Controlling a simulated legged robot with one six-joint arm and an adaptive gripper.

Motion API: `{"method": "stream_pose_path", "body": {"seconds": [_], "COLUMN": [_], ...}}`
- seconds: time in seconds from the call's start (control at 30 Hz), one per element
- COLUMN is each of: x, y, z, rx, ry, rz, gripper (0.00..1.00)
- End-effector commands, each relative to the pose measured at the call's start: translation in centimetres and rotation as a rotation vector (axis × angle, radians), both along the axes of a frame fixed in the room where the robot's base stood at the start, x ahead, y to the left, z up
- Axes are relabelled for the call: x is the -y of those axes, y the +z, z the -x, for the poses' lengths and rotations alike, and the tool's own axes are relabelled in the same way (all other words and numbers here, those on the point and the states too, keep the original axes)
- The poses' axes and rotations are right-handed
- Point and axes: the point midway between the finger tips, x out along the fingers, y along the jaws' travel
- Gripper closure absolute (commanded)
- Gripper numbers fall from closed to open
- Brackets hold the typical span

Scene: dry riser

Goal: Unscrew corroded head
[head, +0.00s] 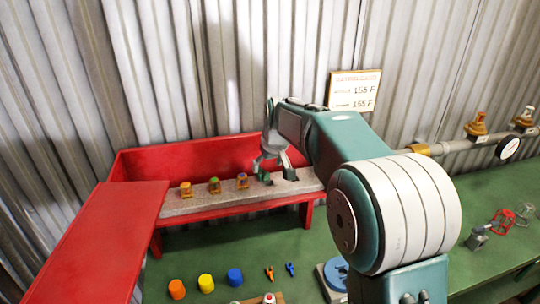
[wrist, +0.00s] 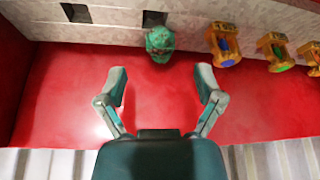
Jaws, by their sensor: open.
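A green, corroded-looking head (wrist: 160,43) sits at the grey rack (wrist: 110,30), beside a dark square hole. It also shows in the head view (head: 265,178), partly hidden by the gripper. My gripper (wrist: 162,88) is open and empty, its two fingers spread over the red surface, apart from the green head. In the head view my gripper (head: 273,166) is low over the right end of the rack. Several brass heads stand along the rack: one with a blue bulb (wrist: 226,47), one green (wrist: 276,48), one orange-red (head: 185,189).
A grey pipe (head: 450,147) at the right carries a brass head (head: 476,125), another head (head: 524,118) and a gauge (head: 508,147). The red box wall (head: 190,158) stands behind the rack. Orange, yellow and blue caps (head: 206,282) stand on the green bench. A temperature sign (head: 354,91) hangs behind.

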Motion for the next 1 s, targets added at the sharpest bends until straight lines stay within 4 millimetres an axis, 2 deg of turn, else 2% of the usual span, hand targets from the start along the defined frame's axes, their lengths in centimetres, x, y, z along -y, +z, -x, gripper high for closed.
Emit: {"method": "stream_pose_path", "body": {"seconds": [0.1,0.3,0.63,0.67,0.7,0.77,0.8,0.83,0.87,0.97,1.0], "x": [-0.3,-0.6,-0.7,-0.7,-0.7,-0.7,-0.7,-0.7,-0.7,-0.7,-0.7], "y": [-1.9,-3.8,-4.2,-4.2,-4.2,-4.2,-4.2,-4.2,-4.2,-4.3,-4.3], "z": [-0.7,-1.4,-1.6,-1.6,-1.6,-1.6,-1.6,-1.6,-1.6,-1.6,-1.6], "rx": [-0.003,-0.001,0.000,0.000,0.000,0.000,0.000,0.000,0.000,-0.001,-0.001], "ry": [0.000,0.000,0.000,0.000,0.000,0.000,0.000,0.000,0.000,0.000,0.000], "rz": [0.000,0.000,0.000,0.000,0.000,0.000,0.000,0.000,0.000,0.000,0.000], "gripper": [0.14,0.14,0.14,0.19,0.37,0.63,0.81,0.94,1.00,1.00,0.69]}}
